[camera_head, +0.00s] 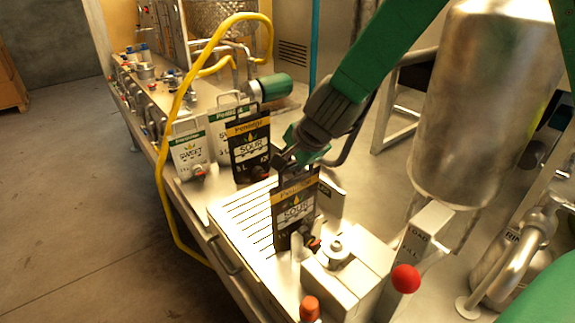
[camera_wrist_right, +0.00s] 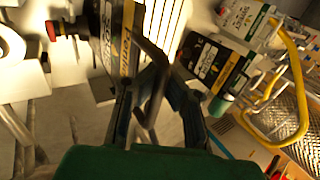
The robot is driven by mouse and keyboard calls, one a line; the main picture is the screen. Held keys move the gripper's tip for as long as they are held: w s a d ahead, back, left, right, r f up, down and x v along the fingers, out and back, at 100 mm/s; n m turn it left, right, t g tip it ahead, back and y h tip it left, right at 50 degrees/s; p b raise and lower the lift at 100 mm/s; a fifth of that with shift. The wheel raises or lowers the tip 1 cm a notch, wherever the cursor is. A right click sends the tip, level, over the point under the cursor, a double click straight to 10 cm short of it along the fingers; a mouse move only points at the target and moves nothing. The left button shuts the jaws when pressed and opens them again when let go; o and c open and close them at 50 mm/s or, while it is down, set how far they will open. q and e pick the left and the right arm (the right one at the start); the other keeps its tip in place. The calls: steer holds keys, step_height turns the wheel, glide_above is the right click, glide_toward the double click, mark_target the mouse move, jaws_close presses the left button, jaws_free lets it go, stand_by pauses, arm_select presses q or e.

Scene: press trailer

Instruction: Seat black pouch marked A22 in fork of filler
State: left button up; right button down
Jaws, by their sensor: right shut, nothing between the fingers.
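A black pouch (camera_head: 296,212) labelled SOUR stands upright at the left edge of the filler block (camera_head: 345,285). Its red-capped spout (camera_head: 314,245) faces the block; I cannot tell whether it sits in the fork. Another black SOUR pouch (camera_head: 249,150) stands farther back beside white pouches. No A22 mark is legible on either. My right gripper (camera_head: 284,162) is shut and empty, just above the top of the front pouch. In the right wrist view the front pouch (camera_wrist_right: 118,35) is beside the fingers (camera_wrist_right: 150,95), and the rear black pouch (camera_wrist_right: 213,62) lies beyond. My left gripper is out of view.
White SWEET pouches (camera_head: 190,149) stand at the back left of the slotted drain plate (camera_head: 245,222). A lever with a red ball (camera_head: 405,278) and an orange-red knob (camera_head: 310,308) flank the filler. A steel tank (camera_head: 480,100) hangs at right. A yellow hose (camera_head: 163,190) runs over the left edge.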

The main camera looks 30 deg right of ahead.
steer(key=c, duration=1.6)
jaws_free()
steer(key=shift+c, duration=0.2)
steer(key=v, duration=1.2)
steer(key=shift+d+f, duration=0.1)
steer(key=shift+f, duration=0.05)
